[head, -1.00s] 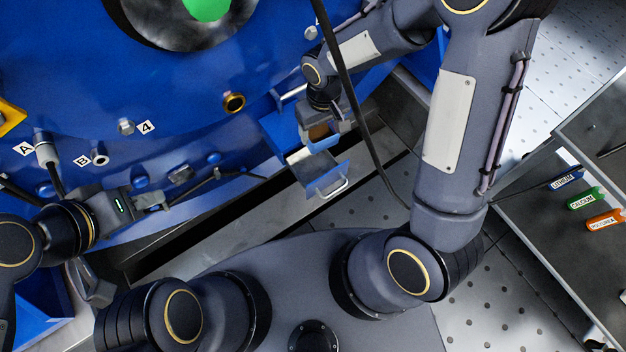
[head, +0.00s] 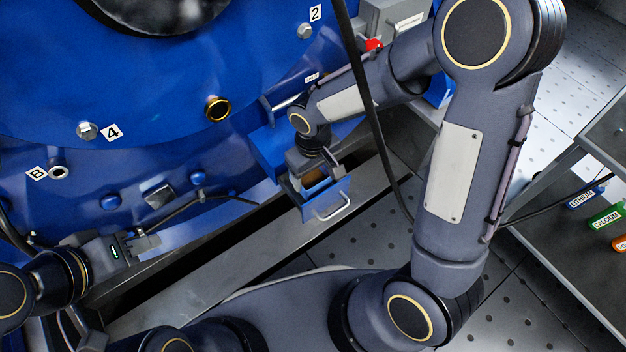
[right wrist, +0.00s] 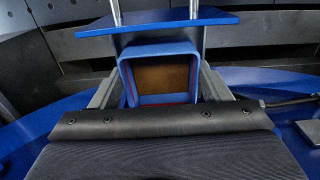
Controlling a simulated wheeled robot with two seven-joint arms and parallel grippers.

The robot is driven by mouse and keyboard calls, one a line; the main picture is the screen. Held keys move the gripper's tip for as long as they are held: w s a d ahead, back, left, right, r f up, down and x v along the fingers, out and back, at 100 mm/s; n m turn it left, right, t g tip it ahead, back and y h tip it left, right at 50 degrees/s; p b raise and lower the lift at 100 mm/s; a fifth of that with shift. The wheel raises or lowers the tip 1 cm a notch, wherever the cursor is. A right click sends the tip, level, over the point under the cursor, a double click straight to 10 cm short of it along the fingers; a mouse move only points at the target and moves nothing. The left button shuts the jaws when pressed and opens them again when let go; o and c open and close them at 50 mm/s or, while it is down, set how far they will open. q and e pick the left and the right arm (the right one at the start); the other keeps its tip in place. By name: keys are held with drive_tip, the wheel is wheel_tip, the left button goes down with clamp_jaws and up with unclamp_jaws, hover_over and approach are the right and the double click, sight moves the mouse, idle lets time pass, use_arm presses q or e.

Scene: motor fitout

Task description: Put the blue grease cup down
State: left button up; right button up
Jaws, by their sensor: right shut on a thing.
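The blue grease cup (head: 315,180), open-topped with brown grease inside, is held by my right gripper (head: 320,168). It is right behind a blue drawer front (head: 325,202) with a metal handle; I cannot tell whether it touches the drawer floor. In the right wrist view the cup (right wrist: 160,52) sits between the two grey fingers of the right gripper (right wrist: 160,90), opening toward the camera. The blue plate (right wrist: 160,20) lies just beyond it. My left gripper (head: 142,243) is at the left, near the blue housing, its fingertips too small to read.
The big blue motor housing (head: 150,110) fills the upper left, with a brass ring (head: 217,108) and bolts. A black cable (head: 372,130) hangs close beside my right forearm. Labelled lithium (head: 585,198) and calcium (head: 605,217) items lie on a grey bench at the right.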

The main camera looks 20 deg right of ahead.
sight(313, 185)
use_arm(q)
drive_tip(key=shift+f, duration=0.6)
use_arm(e)
drive_tip(key=shift+f, duration=1.2)
use_arm(q)
drive_tip(key=shift+b, duration=0.3)
use_arm(e)
drive_tip(key=shift+f, duration=0.25)
use_arm(q)
drive_tip(key=shift+f, duration=0.15)
use_arm(e)
drive_tip(key=o, duration=1)
drive_tip(key=shift+r, duration=0.2)
drive_tip(key=shift+r, duration=0.3)
use_arm(q)
wheel_tip(313, 185, up, 5)
drive_tip(key=p, duration=0.5)
use_arm(e)
wheel_tip(313, 185, up, 12)
drive_tip(key=shift+f, duration=0.2)
